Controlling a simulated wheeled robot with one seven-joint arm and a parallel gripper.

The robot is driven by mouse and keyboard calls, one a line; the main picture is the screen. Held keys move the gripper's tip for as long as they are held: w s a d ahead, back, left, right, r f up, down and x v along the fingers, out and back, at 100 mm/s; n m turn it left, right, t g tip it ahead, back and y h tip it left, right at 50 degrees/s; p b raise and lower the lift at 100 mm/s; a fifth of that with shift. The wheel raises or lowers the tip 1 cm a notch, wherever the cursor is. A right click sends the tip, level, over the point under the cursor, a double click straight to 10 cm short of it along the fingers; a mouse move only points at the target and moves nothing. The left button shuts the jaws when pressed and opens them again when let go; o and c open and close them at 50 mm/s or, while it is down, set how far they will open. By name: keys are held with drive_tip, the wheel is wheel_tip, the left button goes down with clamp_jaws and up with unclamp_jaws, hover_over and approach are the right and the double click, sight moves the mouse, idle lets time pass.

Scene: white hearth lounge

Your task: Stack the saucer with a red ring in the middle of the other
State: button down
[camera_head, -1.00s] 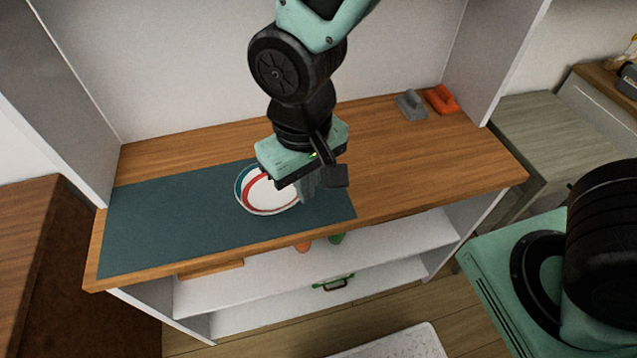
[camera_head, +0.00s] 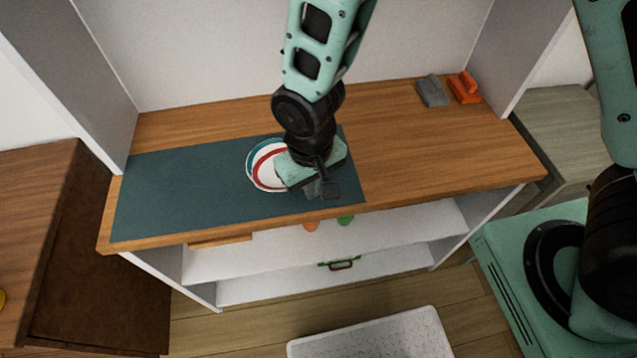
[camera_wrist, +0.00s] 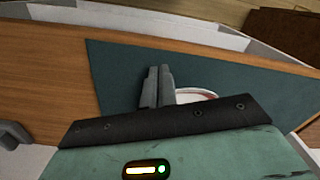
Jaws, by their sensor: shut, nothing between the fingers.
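The saucer with a red ring (camera_head: 264,171) lies on the dark teal mat area of the wooden counter, partly hidden by my gripper. A saucer with a teal rim (camera_head: 254,153) shows around and behind it. The red-ringed one appears to lie on or in the teal-rimmed one, shifted toward the front right. Their exact contact is hidden. My gripper (camera_head: 322,190) is shut and empty, over the right side of the saucers. In the wrist view, its fingers (camera_wrist: 158,86) are together, with part of a red-ringed saucer (camera_wrist: 196,95) beside them.
The teal mat (camera_head: 170,195) covers the counter's left part. The wooden counter (camera_head: 420,150) is clear to the right. Grey (camera_head: 432,92) and orange (camera_head: 463,88) objects stand at the back right. White side walls flank the counter, and shelves lie below.

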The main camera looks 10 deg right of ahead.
drive_tip(key=shift+w+a, duration=0.3)
drive_tip(key=shift+w, duration=0.35)
drive_tip(key=shift+w+a, duration=0.35)
drive_tip(key=shift+w, duration=0.6)
drive_tip(key=shift+w+a, duration=0.3)
drive_tip(key=shift+w, duration=0.6)
drive_tip(key=shift+s, duration=0.1)
